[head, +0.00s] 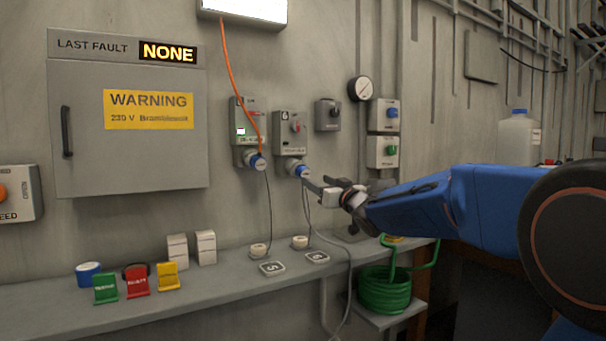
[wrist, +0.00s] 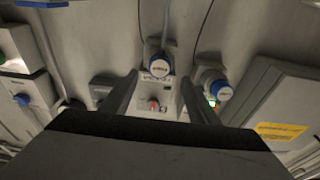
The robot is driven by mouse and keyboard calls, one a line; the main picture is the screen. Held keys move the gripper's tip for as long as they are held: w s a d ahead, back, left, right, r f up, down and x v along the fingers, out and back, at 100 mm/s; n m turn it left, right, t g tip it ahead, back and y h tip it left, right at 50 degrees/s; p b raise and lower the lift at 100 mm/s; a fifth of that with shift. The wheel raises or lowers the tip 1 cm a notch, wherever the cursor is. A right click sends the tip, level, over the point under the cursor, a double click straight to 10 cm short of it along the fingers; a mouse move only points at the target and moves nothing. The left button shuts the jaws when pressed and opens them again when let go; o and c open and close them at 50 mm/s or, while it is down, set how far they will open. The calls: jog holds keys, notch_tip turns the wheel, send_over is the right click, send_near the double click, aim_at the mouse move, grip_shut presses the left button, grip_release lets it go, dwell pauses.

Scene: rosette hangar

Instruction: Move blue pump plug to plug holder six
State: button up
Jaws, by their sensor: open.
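A blue-faced plug (head: 301,170) sits in the socket under the right grey switch box (head: 290,132), marked 6; a grey cable hangs below. It also shows in the wrist view (wrist: 158,66). A second blue-faced plug (head: 257,162) sits under the left switch box (head: 243,118). Which is the pump plug I cannot tell. Two pale round holders (head: 258,250) (head: 299,242) stand on the shelf beside number cards (head: 272,268) (head: 317,257); their digits are hard to read. My gripper (head: 324,190) is open and empty, just right of the right plug; its fingers (wrist: 158,98) show apart.
An orange cable (head: 230,75) runs from the ceiling fixture to the left box. The grey shelf (head: 215,285) carries coloured card stands (head: 137,281) and white blocks (head: 205,247). A green hose coil (head: 384,290) sits low right. A fault cabinet (head: 130,150) hangs left.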

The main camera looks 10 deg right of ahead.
aim_at(306, 174)
jog(key=shift+x, duration=4.05)
grip_shut()
jog(key=shift+v, duration=3)
